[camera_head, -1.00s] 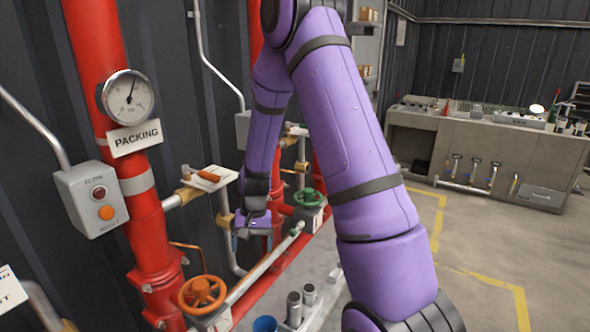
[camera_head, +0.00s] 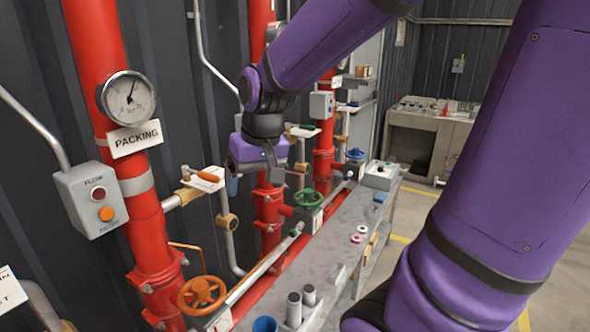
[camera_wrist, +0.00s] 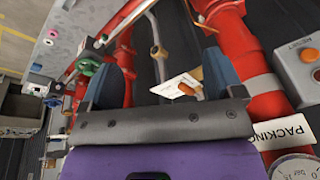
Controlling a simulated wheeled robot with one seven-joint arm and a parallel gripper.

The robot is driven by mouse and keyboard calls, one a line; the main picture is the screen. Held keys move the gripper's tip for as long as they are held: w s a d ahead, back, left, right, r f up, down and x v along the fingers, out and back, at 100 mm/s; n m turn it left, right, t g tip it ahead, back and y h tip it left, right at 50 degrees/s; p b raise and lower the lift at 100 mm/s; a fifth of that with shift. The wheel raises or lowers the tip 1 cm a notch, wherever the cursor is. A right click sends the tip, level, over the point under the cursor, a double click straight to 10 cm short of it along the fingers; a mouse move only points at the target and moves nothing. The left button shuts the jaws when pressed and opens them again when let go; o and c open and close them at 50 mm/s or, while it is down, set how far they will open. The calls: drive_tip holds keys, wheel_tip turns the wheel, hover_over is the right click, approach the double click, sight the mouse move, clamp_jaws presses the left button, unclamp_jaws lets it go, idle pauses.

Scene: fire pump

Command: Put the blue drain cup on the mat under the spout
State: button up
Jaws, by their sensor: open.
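The blue drain cup (camera_head: 265,324) stands at the near end of the grey bench, at the bottom edge of the head view and partly cut off. My gripper (camera_head: 258,180) is open and empty, high above and beyond the cup, near the red pipes. In the wrist view its two blue-grey fingers (camera_wrist: 170,78) are spread apart with nothing between them. I cannot make out the mat or tell which pipe end is the spout. The cup does not show in the wrist view.
Two grey cylinders (camera_head: 300,302) stand right of the cup. Pink and white rings (camera_head: 358,235) lie farther along the bench (camera_head: 345,220). An orange handwheel (camera_head: 202,295), a green handwheel (camera_head: 308,198) and red pipes (camera_head: 265,215) line the wall side. The middle of the bench is mostly clear.

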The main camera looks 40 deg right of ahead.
drive_tip(key=s+r+n+t, duration=0.1)
drive_tip(key=s+r, duration=0.2)
drive_tip(key=s, duration=0.3)
drive_tip(key=s+a+r+n+t, duration=0.1)
drive_tip(key=s+r, duration=0.2)
drive_tip(key=s, duration=0.3)
drive_tip(key=shift+r, duration=0.3)
drive_tip(key=shift+o, duration=1.2)
drive_tip(key=shift+s+t, duration=0.3)
drive_tip(key=shift+s, duration=0.05)
drive_tip(key=shift+w, duration=0.15)
